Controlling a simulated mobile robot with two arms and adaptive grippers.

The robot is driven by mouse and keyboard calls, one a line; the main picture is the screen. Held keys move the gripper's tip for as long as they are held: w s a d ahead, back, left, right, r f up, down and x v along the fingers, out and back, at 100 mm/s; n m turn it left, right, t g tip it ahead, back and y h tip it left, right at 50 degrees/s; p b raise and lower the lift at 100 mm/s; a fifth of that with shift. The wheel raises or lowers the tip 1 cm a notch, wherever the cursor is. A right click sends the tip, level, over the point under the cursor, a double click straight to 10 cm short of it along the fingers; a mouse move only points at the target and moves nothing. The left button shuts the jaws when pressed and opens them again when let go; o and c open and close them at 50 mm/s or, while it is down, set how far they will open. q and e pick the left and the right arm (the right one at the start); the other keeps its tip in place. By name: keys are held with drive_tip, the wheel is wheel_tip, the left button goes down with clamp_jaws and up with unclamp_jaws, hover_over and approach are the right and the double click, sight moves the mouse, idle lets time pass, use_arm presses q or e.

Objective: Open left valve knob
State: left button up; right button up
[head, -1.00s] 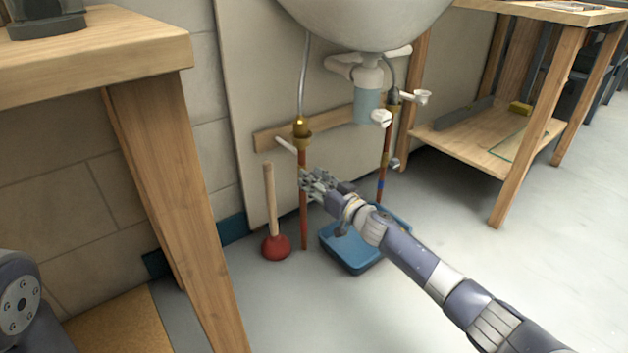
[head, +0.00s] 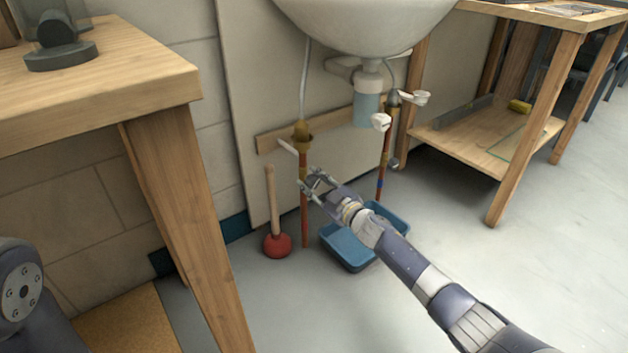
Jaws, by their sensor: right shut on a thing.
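The left copper pipe (head: 304,222) runs down from a brass fitting (head: 302,136) under the sink. A pale lever (head: 287,146) sticks out to the left just below the fitting. My right gripper (head: 309,182) reaches in from the lower right to this pipe, below the brass fitting. Its fingers are closed in on the left valve knob, which they mostly hide. How far the knob is turned cannot be told. My left gripper is not in view.
A red plunger (head: 277,245) stands just left of the pipe. A blue basin (head: 346,249) lies on the floor behind my right arm. The right pipe (head: 381,185) has a small knob (head: 393,163). A wooden bench (head: 120,98) stands at the left and a shelf table (head: 470,137) at the right.

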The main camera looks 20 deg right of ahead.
drive_tip(key=n, duration=0.3)
drive_tip(key=shift+a+f+n, duration=0.1)
drive_tip(key=shift+n, duration=2.2)
drive_tip(key=shift+f, duration=0.1)
drive_tip(key=o, duration=1.1)
drive_tip(key=shift+c, duration=0.2)
drive_tip(key=shift+s, duration=0.15)
drive_tip(key=v, duration=1.1)
drive_tip(key=shift+s, duration=0.4)
